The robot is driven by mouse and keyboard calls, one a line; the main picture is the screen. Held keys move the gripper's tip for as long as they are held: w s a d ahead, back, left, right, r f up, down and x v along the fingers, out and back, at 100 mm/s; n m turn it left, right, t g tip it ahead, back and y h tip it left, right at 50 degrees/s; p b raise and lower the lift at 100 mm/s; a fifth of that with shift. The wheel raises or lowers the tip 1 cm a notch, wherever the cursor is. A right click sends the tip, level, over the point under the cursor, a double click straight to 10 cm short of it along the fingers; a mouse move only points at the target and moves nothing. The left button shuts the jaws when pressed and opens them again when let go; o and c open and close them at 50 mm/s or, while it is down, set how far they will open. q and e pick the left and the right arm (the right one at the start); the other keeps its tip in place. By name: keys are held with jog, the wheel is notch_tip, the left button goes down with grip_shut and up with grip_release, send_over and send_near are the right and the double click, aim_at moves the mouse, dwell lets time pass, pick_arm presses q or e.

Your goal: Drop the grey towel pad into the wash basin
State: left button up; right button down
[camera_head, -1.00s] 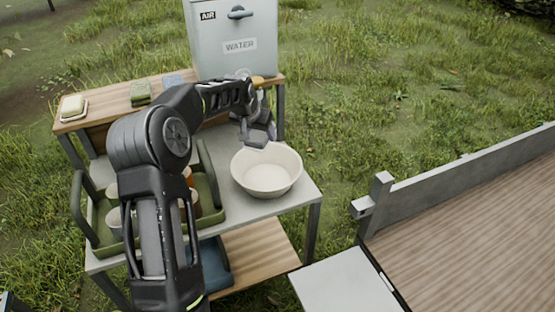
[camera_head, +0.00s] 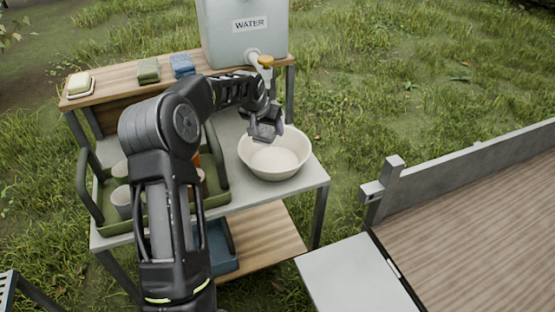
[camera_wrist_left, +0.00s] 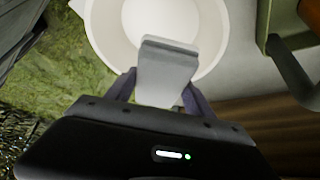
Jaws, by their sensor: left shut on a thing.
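The cream wash basin (camera_head: 297,160) stands on the grey lower worktop of the wash stand, near its right end. My left gripper (camera_head: 266,134) is over the basin's left, far part. In the left wrist view, my left gripper (camera_wrist_left: 158,92) is shut on the grey towel pad (camera_wrist_left: 166,70), which sticks out between the fingers. The basin (camera_wrist_left: 103,28) lies beyond the pad there, and the pad overlaps its opening. In the head view the pad is hard to tell from the grey fingers. My right gripper is not in view.
A water tank (camera_head: 243,35) with a tap (camera_head: 264,62) stands behind the basin. A green tray (camera_head: 133,222) with cups sits left of it. Folded green (camera_head: 148,70) and blue (camera_head: 182,65) cloths and a soap dish (camera_head: 79,84) lie on the upper shelf.

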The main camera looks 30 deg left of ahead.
pick_arm(q)
jog(key=shift+f, duration=0.35)
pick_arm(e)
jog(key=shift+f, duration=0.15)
pick_arm(q)
jog(key=o, duration=1.3)
jog(key=shift+r, duration=0.15)
jog(key=p+v, duration=0.1)
jog(key=v, duration=0.6)
jog(key=shift+s+r+p, duration=0.2)
jog(key=shift+r+p, duration=0.05)
jog(key=shift+p, duration=0.15)
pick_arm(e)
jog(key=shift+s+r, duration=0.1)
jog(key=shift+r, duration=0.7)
